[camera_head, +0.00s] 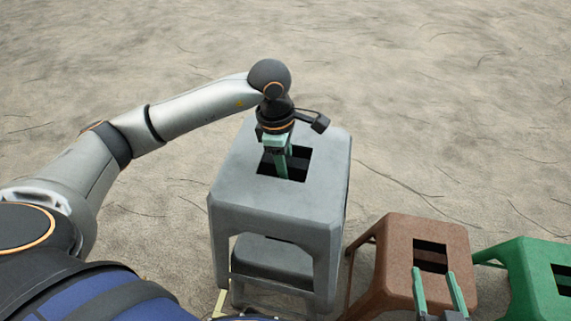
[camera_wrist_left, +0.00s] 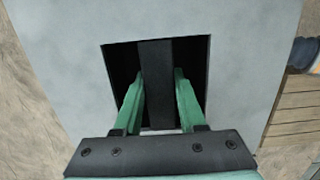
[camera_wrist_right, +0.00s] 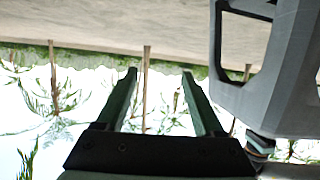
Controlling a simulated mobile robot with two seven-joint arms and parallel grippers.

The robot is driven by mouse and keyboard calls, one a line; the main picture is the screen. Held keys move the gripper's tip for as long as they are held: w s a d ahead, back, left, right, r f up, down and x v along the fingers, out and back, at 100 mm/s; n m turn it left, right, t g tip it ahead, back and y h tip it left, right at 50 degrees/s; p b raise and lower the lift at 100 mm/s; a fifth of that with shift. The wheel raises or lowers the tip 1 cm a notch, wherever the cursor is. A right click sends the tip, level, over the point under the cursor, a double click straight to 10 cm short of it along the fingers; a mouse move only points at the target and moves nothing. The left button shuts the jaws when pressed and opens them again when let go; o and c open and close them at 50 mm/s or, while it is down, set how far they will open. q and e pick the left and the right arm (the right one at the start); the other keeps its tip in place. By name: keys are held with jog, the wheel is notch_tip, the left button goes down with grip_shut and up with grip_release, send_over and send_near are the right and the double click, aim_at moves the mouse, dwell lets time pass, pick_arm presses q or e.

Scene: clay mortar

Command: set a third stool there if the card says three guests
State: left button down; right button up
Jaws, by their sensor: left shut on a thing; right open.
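A large grey stool (camera_head: 300,202) is upright at the middle of the head view, with a square hole in its seat. My left gripper (camera_head: 283,172) reaches down into that hole. In the left wrist view my left gripper's fingers (camera_wrist_left: 160,100) stand either side of a dark bar (camera_wrist_left: 156,70) across the hole, shut on it. A brown stool (camera_head: 393,262) and a green stool (camera_head: 530,265) stand to the right. My right gripper (camera_head: 435,275) is open and empty, in front of the brown stool in the head view. No card is visible.
A darker grey seat-like surface (camera_head: 272,258) shows between the grey stool's legs. Wooden slats (camera_wrist_left: 295,118) show at the right of the left wrist view. A grey stool part (camera_wrist_right: 290,80) fills the right of the right wrist view. Sandy ground beyond is clear.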

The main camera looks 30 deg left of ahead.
pick_arm(q)
notch_tip(320, 180, up, 2)
jog(key=shift+w+r+p, duration=0.1)
jog(key=shift+r+p, duration=0.05)
jog(key=shift+p, duration=0.45)
notch_tip(320, 180, up, 2)
jog(key=shift+r+p, duration=0.2)
jog(key=shift+p, duration=0.7)
pick_arm(e)
jog(key=s+f+m+g, duration=0.1)
jog(key=s+f+g, duration=0.4)
jog(key=s+f, duration=0.25)
pick_arm(q)
notch_tip(320, 180, up, 4)
jog(key=p, duration=0.3)
jog(key=shift+r, duration=0.15)
notch_tip(320, 180, up, 9)
jog(key=p, duration=0.5)
jog(key=shift+p, duration=0.35)
pick_arm(e)
jog(key=shift+t+h, duration=0.3)
jog(key=shift+h, duration=0.3)
jog(key=r, duration=0.3)
jog(key=w+r, duration=0.1)
jog(key=r, duration=0.1)
jog(key=shift+d+r, duration=0.25)
jog(key=shift+r, duration=0.15)
